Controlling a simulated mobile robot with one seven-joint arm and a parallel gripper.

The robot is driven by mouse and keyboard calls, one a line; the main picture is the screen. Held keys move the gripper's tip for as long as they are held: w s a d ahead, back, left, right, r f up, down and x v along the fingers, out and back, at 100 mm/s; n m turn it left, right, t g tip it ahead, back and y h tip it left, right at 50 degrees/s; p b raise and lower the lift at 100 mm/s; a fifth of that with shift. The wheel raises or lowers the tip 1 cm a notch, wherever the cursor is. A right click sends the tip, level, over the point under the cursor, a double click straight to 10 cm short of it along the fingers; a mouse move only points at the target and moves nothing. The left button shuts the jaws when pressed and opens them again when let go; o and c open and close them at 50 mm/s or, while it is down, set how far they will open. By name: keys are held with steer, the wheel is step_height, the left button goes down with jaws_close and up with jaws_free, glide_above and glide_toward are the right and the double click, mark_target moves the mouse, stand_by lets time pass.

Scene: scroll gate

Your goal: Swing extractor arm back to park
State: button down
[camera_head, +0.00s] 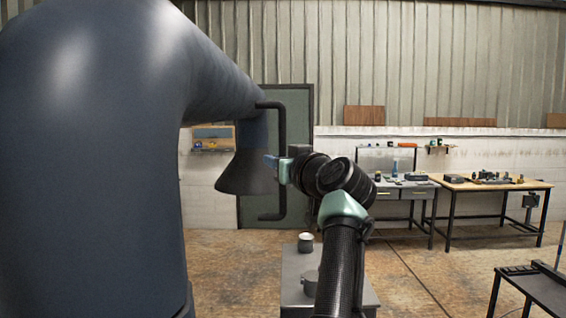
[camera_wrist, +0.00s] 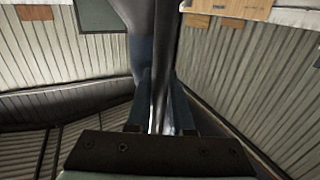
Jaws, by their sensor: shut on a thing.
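The extractor arm (camera_head: 95,120) is a thick dark blue-grey duct that fills the left of the head view and reaches across to a flared hood (camera_head: 245,178). A black bar handle (camera_head: 282,125) stands upright beside the hood, bent toward it at top and bottom. My gripper (camera_head: 271,161) is at the handle's middle, its blue fingers shut around the bar. In the wrist view, the handle (camera_wrist: 162,60) runs between the two fingers of my gripper (camera_wrist: 160,105). My fingers hide part of the bar.
A grey cabinet (camera_head: 296,275) with a small can (camera_head: 305,242) on it stands below my arm. Workbenches (camera_head: 487,186) line the back right wall. A dark table (camera_head: 540,292) is at the lower right. A grey-green door (camera_head: 300,100) is behind the hood. Open floor lies between.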

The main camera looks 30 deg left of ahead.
steer(key=c, duration=1.1)
jaws_free()
steer(key=shift+s+a+r+g, duration=0.15)
steer(key=shift+s+a, duration=0.1)
steer(key=shift+a, duration=0.15)
steer(key=shift+s+a+f+g, duration=0.15)
steer(key=shift+s+a, duration=0.1)
steer(key=shift+a, duration=0.15)
steer(key=shift+o, duration=1.4)
steer(key=shift+s+a+r+n, duration=0.3)
steer(key=shift+s, duration=0.05)
steer(key=shift+w+d, duration=0.15)
steer(key=shift+d, duration=0.1)
steer(key=b+v, duration=0.7)
steer(key=v, duration=0.6)
steer(key=shift+w+f, duration=0.15)
steer(key=shift+f, duration=0.2)
steer(key=shift+d+r, duration=0.1)
